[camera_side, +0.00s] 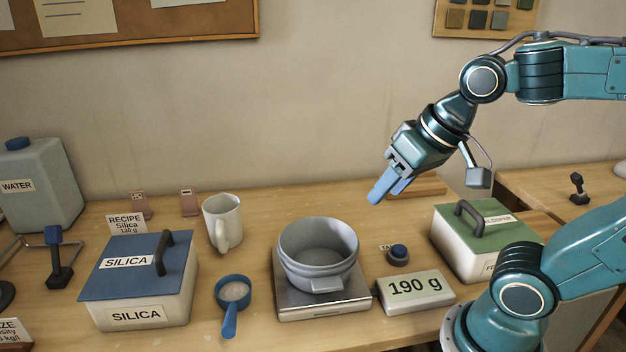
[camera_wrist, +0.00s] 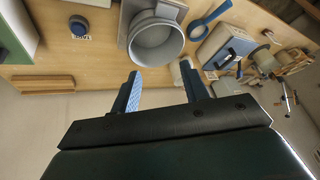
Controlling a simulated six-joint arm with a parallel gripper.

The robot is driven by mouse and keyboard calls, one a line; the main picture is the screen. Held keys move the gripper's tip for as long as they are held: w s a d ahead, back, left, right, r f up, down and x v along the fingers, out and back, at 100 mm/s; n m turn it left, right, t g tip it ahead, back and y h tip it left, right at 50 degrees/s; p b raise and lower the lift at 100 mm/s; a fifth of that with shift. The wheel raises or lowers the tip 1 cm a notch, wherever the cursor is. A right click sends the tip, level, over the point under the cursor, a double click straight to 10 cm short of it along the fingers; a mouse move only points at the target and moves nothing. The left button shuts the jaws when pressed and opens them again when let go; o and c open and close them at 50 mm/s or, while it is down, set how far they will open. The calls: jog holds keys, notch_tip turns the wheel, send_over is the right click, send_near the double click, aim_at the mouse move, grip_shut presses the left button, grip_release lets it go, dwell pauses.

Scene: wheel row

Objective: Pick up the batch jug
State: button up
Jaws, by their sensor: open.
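The batch jug, which I take to be the white handled jug (camera_side: 222,222), stands upright on the bench between the silica box and the scale. Its handle faces the front. In the wrist view a pale jug shape (camera_wrist: 179,73) shows beside the right-hand finger, partly hidden by it. My gripper (camera_side: 380,194) is open and empty, in the air to the right of the jug and above the level of the bowl. In the wrist view its two blue fingers (camera_wrist: 161,70) are spread apart, with nothing between them.
A grey bowl (camera_side: 318,250) sits on the scale (camera_side: 325,302), whose display (camera_side: 415,289) reads 190 g. A blue scoop (camera_side: 231,300) lies front of the jug. The silica box (camera_side: 140,290) stands left, a green-lidded box (camera_side: 477,240) right. A blue button (camera_side: 398,254) is behind the display.

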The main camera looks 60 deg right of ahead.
jog(key=w+f+m+y, duration=0.1)
jog(key=w+m, duration=0.5)
jog(key=w, duration=0.3)
jog(key=m+t+y, duration=0.2)
jog(key=m+y, duration=0.2)
jog(key=m, duration=1.7)
send_near(224, 238)
jog(key=shift+n, duration=0.3)
jog(key=shift+w+d+x, duration=0.1)
jog(key=shift+d+x, duration=0.05)
jog(key=shift+x, duration=1.1)
jog(key=shift+w+d+x, duration=0.15)
jog(key=shift+x, duration=1.15)
jog(key=shift+s+x, duration=0.2)
jog(key=shift+x, duration=2.35)
jog(key=shift+a+f, duration=0.1)
grip_shut()
